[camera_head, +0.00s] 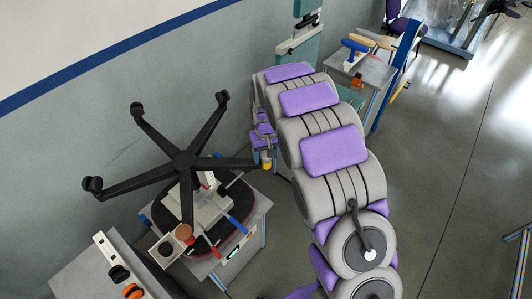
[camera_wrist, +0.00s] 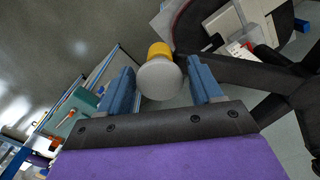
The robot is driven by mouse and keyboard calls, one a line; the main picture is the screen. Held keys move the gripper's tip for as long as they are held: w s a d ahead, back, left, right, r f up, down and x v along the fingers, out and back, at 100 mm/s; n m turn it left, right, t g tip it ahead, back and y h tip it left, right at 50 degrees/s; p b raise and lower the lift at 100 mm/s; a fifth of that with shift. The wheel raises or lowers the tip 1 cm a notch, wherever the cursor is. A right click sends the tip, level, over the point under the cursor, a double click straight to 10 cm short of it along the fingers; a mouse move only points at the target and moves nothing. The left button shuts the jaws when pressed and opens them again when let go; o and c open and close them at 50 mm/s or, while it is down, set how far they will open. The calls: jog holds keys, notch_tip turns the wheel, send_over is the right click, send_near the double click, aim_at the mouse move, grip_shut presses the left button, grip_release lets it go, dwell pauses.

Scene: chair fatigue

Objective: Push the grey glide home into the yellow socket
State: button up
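The grey glide (camera_wrist: 160,80) is a round, pale cap facing the wrist camera. The yellow socket (camera_wrist: 159,50) shows just behind it, at the end of a black leg of the upturned chair base (camera_head: 184,161). In the head view the yellow socket (camera_head: 267,165) is at the right leg's end, and the glide cannot be made out. My gripper (camera_wrist: 162,86) has two blue fingers spread wide on either side of the glide, with narrow gaps. How deep the glide sits is hidden. In the head view my purple-bodied gripper (camera_head: 264,150) is right above the yellow socket.
Several other legs end in black casters. Red and blue clamp handles stand nearby. A grey table (camera_head: 100,270) with an orange and black item is lower left. Open floor (camera_head: 450,190) lies to the right.

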jog(key=shift+o, duration=1.1)
notch_tip(320, 180, up, 17)
jog(key=shift+p, duration=0.35)
jog(key=shift+a+r, duration=0.1)
jog(key=s+d+r+m+b, duration=0.1)
jog(key=s+d+b, duration=0.1)
jog(key=s+d, duration=0.55)
jog(key=s+d+r+m+b, duration=0.15)
jog(key=s+d, duration=0.35)
jog(key=s, duration=0.6)
jog(key=s+d+f+m+g+b, duration=0.1)
jog(key=s+d+f, duration=0.1)
jog(key=s, duration=0.8)
jog(key=s+d+f+m+b, duration=0.1)
jog(key=s+f, duration=0.3)
jog(key=s, duration=0.7)
jog(key=shift+s+d+f+g+b, duration=0.2)
jog(key=shift+d+f+g+b, duration=0.25)
jog(key=shift+b, duration=0.2)
